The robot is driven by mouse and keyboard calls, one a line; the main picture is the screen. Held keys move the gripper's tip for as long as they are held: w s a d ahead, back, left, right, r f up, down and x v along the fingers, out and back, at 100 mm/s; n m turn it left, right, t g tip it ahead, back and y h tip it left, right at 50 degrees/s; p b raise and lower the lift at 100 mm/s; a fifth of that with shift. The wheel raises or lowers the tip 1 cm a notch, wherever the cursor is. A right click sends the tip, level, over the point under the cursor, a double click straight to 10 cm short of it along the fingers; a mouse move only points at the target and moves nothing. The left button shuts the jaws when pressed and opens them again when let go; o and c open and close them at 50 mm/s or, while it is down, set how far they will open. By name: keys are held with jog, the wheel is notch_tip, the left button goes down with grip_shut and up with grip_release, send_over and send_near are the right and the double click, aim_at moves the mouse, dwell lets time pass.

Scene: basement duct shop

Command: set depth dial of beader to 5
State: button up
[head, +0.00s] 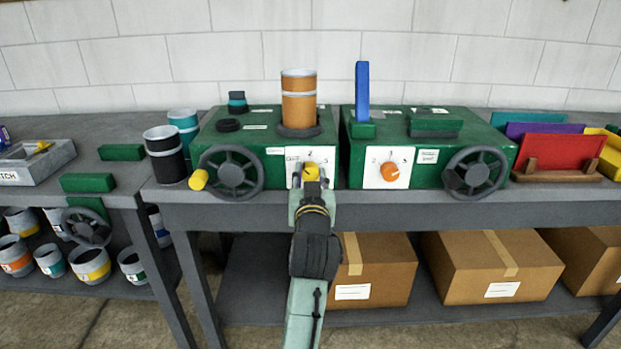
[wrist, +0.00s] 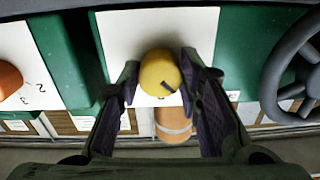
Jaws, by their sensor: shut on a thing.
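The yellow dial (head: 311,171) sits on a white panel on the front of the left green machine (head: 262,142), which carries an orange cylinder. I take this machine to be the beader, but its label is too small to read. My gripper (head: 311,182) reaches the dial from the front and is shut on it. In the wrist view the dial (wrist: 158,72) is between both fingers (wrist: 159,76), with a dark pointer mark toward its lower right. That view appears turned upside down. The dial's numbers are mostly hidden, so its setting cannot be told.
A dark handwheel (head: 231,171) is left of the dial, with a yellow knob (head: 198,180) beyond it. The right green machine (head: 440,150) has an orange dial (head: 390,172) and another handwheel (head: 474,174). Cardboard boxes (head: 375,270) are on the shelf below.

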jog(key=m, duration=0.5)
jog(key=shift+m+b, duration=0.35)
jog(key=shift+m, duration=0.05)
jog(key=m, duration=0.4)
jog(key=shift+a+b, duration=0.1)
jog(key=shift+b, duration=0.3)
jog(key=m+b, duration=0.1)
jog(key=m, duration=0.5)
jog(key=shift+r+m+h+b, duration=0.15)
jog(key=shift+m+b, duration=0.35)
jog(key=shift+m, duration=0.75)
jog(key=shift+m+h+b, duration=0.25)
jog(key=shift+m+b, duration=0.25)
jog(key=shift+m, duration=0.75)
jog(key=o, duration=1.2)
jog(key=shift+c, duration=0.2)
